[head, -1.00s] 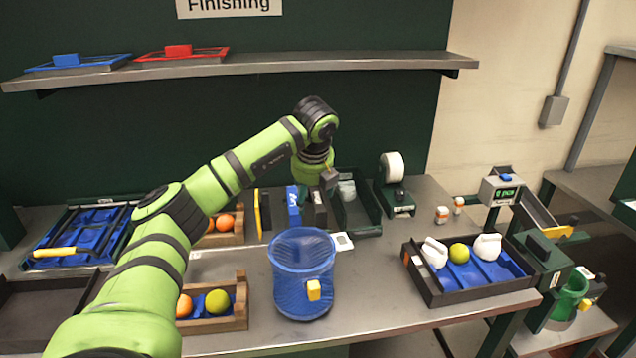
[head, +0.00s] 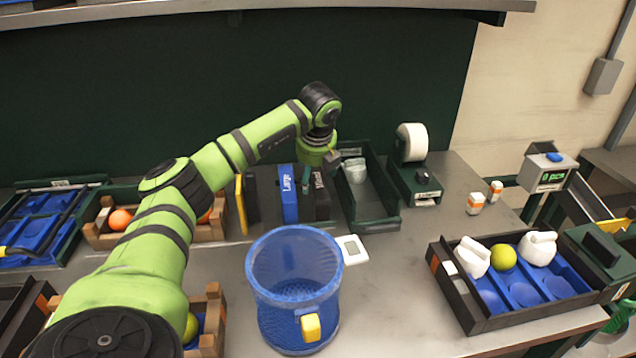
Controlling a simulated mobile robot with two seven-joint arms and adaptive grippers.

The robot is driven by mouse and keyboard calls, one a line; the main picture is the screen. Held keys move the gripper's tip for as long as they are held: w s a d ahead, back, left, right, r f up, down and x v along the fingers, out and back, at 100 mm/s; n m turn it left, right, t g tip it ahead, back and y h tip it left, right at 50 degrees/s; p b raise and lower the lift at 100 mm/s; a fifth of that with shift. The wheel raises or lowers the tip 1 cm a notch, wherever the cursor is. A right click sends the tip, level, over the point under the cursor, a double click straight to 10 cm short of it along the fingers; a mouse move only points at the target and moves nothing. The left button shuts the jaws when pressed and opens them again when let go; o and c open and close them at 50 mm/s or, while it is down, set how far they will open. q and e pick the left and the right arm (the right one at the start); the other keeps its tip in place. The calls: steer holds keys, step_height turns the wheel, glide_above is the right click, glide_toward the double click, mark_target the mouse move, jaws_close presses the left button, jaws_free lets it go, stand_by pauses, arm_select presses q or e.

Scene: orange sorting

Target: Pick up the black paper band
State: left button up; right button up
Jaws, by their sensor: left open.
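A black upright holder with white lettering (head: 321,200), apparently for the black paper bands, stands at the back of the table. Its lettering is too small to read surely, and its top is partly hidden by my left gripper (head: 333,160). A blue holder marked "Large" (head: 288,198) stands just left of it. My left gripper is open, pointing down close above the black holder. I cannot tell whether it touches anything. No loose black band shows clearly. My right gripper is not in view.
A dark green bin (head: 378,222) with pale crumpled items stands right of the black holder, and a tape dispenser (head: 426,190) beyond it. A blue mesh basket (head: 262,285) stands in front. A dark tray (head: 468,318) holds a yellow-green fruit (head: 503,257) and white wrapped items.

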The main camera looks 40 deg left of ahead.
mark_target(314, 179)
arm_select(q)
steer(key=p+x, duration=0.1)
steer(key=x, duration=0.2)
steer(key=shift+w+f, duration=0.2)
steer(key=shift+w, duration=0.05)
steer(key=shift+f, duration=0.25)
steer(key=shift+a, duration=0.1)
steer(key=c, duration=0.9)
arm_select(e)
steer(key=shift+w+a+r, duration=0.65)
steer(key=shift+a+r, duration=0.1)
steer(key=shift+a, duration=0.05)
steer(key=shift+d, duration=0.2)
